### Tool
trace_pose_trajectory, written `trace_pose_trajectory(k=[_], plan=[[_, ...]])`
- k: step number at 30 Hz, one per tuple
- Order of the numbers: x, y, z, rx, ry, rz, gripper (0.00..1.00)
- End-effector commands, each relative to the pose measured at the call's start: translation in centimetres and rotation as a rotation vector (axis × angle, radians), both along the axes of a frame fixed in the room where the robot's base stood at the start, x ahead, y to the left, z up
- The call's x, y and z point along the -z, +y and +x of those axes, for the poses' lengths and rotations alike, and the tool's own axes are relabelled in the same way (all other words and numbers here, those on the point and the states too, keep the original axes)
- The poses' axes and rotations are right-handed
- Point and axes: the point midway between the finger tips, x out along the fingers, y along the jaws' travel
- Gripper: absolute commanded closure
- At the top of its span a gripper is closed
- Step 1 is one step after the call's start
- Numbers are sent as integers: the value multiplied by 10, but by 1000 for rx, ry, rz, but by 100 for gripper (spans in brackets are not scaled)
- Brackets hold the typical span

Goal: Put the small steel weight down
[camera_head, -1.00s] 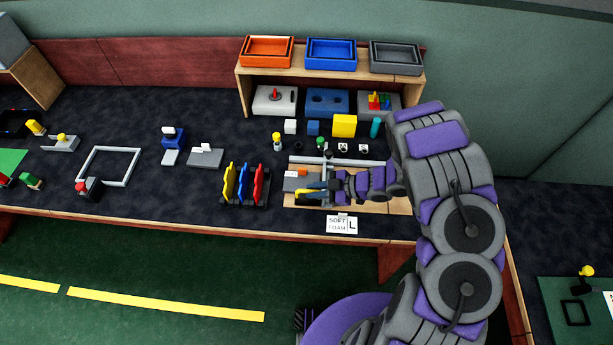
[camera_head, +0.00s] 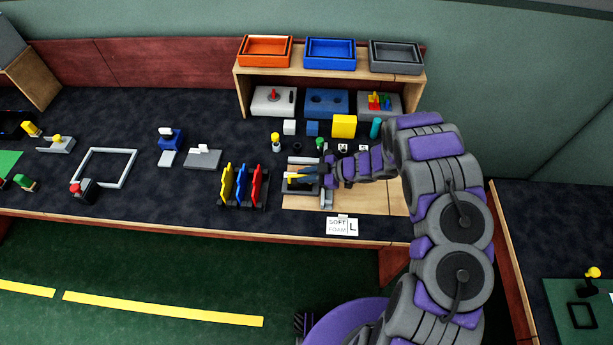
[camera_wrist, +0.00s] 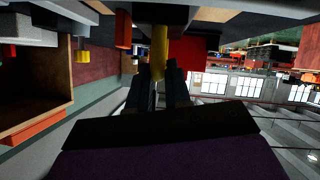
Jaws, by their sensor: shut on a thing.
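My gripper (camera_head: 312,172) is low over the wooden board (camera_head: 370,200) in the head view. Its dark fingers show in the wrist view (camera_wrist: 158,88), closed around a yellow upright part. I take this to be the handle of the small steel weight (camera_wrist: 160,45); a grey block shows at its far end. In the head view the yellow part (camera_head: 299,178) lies at the fingertips, above a dark grey patch on the board. The fingers hide much of the weight. I cannot tell whether its base touches the surface.
A rack of yellow, blue and red pieces (camera_head: 243,188) stands left of the board. A yellow cube (camera_head: 344,126) and several small items stand behind it. The shelf (camera_head: 242,92) carries trays. A foam sign (camera_head: 342,226) is at the front. Bare dark table lies left of the rack.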

Motion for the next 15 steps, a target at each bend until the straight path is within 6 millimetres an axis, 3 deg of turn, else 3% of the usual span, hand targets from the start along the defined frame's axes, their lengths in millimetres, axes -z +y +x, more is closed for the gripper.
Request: trace_pose_trajectory(k=[4,5,12,15], plan=[[0,0,0,-1,0,-2,100],[0,0,0,-1,0,-3,81],[0,0,0,-1,0,-3,58],[0,0,0,-1,0,-3,56]])
